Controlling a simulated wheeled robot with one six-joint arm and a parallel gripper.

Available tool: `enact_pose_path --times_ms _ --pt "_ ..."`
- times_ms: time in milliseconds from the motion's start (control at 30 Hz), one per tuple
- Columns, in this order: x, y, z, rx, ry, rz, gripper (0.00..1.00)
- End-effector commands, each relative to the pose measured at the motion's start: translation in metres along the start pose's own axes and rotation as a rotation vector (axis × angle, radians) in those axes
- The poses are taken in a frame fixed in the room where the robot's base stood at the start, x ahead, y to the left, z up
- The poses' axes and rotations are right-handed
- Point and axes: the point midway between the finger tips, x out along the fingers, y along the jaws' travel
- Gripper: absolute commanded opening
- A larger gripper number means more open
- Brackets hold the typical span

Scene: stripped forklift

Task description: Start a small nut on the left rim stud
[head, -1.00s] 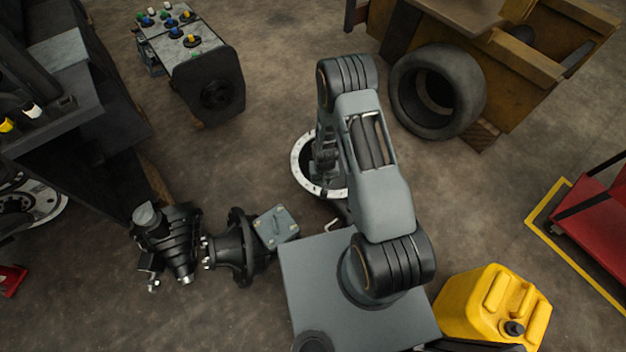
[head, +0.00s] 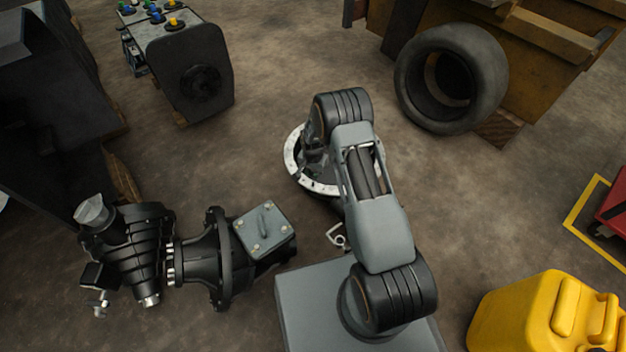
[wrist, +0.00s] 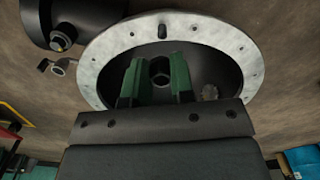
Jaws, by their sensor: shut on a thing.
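The rim (wrist: 245,50) is a pale ring with small holes around a black dished centre. It lies on the floor and fills the upper wrist view. In the head view the rim (head: 294,168) is partly behind my arm. A short dark stud (wrist: 163,31) stands at its far edge. My gripper (wrist: 156,68) has green fingers over the dish, shut on a small dark ringlike piece, apparently the nut (wrist: 160,79). A grey round piece (wrist: 210,92) shows in the dish, right of the fingers. I cannot tell which stud is the left one.
A black gearbox assembly (head: 140,245) lies left of my base. A tyre (head: 490,80) leans by a wooden crate at the back right. A yellow canister (head: 530,315) stands front right. A dark block with coloured knobs (head: 205,75) is at the back left. Open floor lies between.

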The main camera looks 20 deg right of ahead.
Motion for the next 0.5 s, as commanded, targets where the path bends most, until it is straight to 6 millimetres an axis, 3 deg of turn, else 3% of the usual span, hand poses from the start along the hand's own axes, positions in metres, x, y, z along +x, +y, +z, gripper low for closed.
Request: enact_pose_path --times_ms 500 --pt "0.030 -0.002 -0.002 0.015 -0.001 0.001 0.08"
